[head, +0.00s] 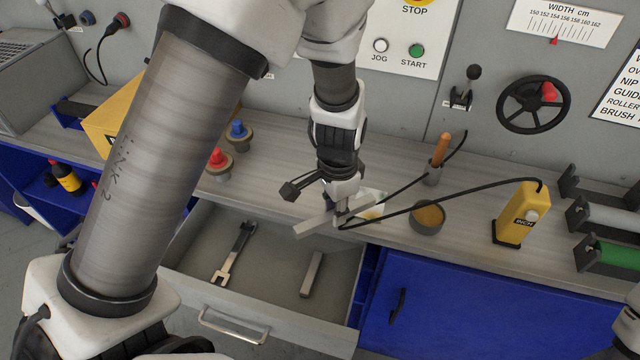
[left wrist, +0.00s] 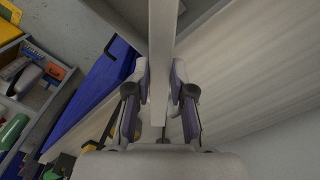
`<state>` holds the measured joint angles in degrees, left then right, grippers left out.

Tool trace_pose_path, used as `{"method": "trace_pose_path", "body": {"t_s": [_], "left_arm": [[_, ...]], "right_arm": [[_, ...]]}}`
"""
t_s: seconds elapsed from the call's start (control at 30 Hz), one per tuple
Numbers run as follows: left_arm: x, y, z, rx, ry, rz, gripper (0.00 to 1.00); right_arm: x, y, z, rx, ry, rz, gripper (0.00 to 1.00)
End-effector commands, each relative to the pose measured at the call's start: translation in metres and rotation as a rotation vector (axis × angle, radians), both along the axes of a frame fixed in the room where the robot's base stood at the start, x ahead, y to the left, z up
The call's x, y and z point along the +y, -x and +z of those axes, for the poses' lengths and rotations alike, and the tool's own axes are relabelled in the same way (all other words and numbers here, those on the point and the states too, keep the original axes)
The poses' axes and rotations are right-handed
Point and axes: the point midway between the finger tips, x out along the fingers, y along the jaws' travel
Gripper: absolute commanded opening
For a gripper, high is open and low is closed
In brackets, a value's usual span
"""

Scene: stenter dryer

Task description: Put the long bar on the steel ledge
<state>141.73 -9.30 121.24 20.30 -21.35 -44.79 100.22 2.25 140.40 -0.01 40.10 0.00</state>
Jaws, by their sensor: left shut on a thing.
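The long bar (head: 318,224) is a pale grey, square-edged bar, held above the open drawer's back edge and the front of the steel ledge (head: 470,190). My left gripper (head: 342,212) is shut on it. In the left wrist view the bar (left wrist: 162,60) stands between the two fingers (left wrist: 160,95) and runs up out of the picture. A gap below the bar cannot be judged exactly. My right gripper is not in view.
The open drawer (head: 185,270) holds a wrench (head: 234,252) and a shorter grey bar (head: 312,275). On the ledge stand red and blue knobs (head: 238,132), a brown-filled round pot (head: 428,217), a wooden-handled tool (head: 441,150) and a yellow cabled box (head: 520,213).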

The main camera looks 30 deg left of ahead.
Motion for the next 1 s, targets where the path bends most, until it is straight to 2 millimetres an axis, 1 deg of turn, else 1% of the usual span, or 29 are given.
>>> {"method": "trace_pose_path", "body": {"t_s": [0.07,0.17,0.4,0.5,0.53,0.6,0.67,0.83,0.9,1.0], "left_arm": [[0.009,-0.007,0.004,0.000,0.005,0.002,0.00],[0.030,-0.021,0.002,-0.002,0.008,0.005,0.00],[0.094,-0.064,-0.005,-0.004,0.005,0.011,0.00],[0.116,-0.078,-0.008,-0.003,0.002,0.008,0.00],[0.120,-0.081,-0.009,-0.001,0.002,0.007,0.00],[0.127,-0.086,-0.011,-0.002,0.001,0.005,0.00],[0.130,-0.087,-0.016,0.000,0.000,0.003,0.00],[0.130,-0.087,-0.043,0.001,-0.001,0.003,0.00],[0.129,-0.087,-0.047,-0.001,0.000,0.002,0.00],[0.129,-0.087,-0.048,-0.002,0.000,0.002,0.00]], "right_arm": [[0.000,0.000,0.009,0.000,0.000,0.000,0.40],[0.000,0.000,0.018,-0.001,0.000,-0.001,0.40],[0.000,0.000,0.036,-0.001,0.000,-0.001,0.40],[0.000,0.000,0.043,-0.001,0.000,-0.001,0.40],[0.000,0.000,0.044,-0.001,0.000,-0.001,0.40],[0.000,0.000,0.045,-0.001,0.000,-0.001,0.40],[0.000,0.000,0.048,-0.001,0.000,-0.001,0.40],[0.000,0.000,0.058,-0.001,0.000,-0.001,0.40],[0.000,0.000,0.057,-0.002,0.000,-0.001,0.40],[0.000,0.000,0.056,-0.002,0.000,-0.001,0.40]]}}
